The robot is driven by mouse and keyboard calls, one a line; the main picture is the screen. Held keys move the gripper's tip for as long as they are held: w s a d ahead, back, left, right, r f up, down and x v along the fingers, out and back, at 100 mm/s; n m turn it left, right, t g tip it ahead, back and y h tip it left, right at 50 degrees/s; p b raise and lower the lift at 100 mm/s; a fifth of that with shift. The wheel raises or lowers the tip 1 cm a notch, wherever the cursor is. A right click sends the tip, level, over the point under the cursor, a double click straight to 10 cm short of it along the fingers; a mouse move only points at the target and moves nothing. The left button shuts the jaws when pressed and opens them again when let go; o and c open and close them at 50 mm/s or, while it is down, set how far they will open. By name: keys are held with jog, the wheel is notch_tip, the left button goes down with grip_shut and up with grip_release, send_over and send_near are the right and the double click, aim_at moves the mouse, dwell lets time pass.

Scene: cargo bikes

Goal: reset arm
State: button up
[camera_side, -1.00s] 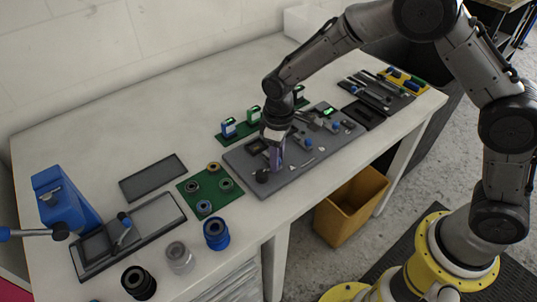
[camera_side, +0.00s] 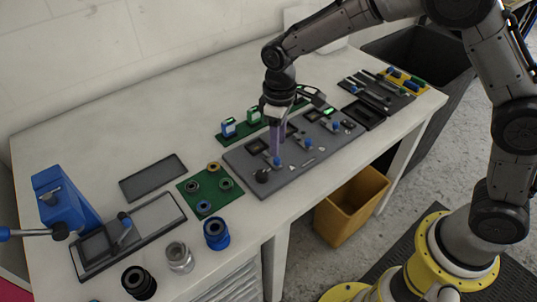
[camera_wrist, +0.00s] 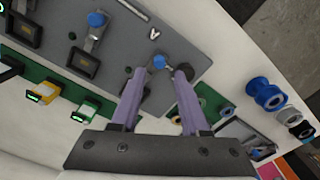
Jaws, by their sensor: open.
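My gripper (camera_side: 276,140) is above the left part of the grey fixture plate (camera_side: 318,160), pointing down. In the wrist view its two purple fingers (camera_wrist: 158,76) are apart with nothing held between them. A blue knob (camera_wrist: 158,62) on the plate shows between and beyond the fingertips. The plate (camera_wrist: 190,22) carries blue-knobbed clamps, dark square recesses and a black round knob (camera_side: 262,175). The side view does not show clearly how high the fingertips are above the plate.
A green board with rings (camera_side: 214,180) lies left of the plate. Blue (camera_side: 216,233), grey (camera_side: 179,257) and black (camera_side: 138,281) spools stand at the front edge. A blue press (camera_side: 62,200) is far left. A yellow bin (camera_side: 350,207) is below the table. The table's back left is clear.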

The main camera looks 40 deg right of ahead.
jog(key=shift+r, duration=0.4)
jog(key=shift+d+r, duration=0.1)
jog(key=shift+d, duration=0.05)
jog(key=s+d+r+m+t, duration=0.1)
jog(key=s+d+r+t, duration=0.2)
jog(key=r, duration=0.5)
jog(key=s+d+r+m+t, duration=0.1)
jog(key=s+d+r, duration=0.35)
jog(key=r, duration=0.45)
jog(key=s+d+r+m+t, duration=0.2)
jog(key=s+d+r, duration=0.15)
jog(key=s, duration=0.55)
jog(key=s+d+f+m, duration=0.2)
jog(key=s+f, duration=0.4)
jog(key=s, duration=0.3)
jog(key=shift+s+f, duration=0.15)
jog(key=shift+s, duration=0.15)
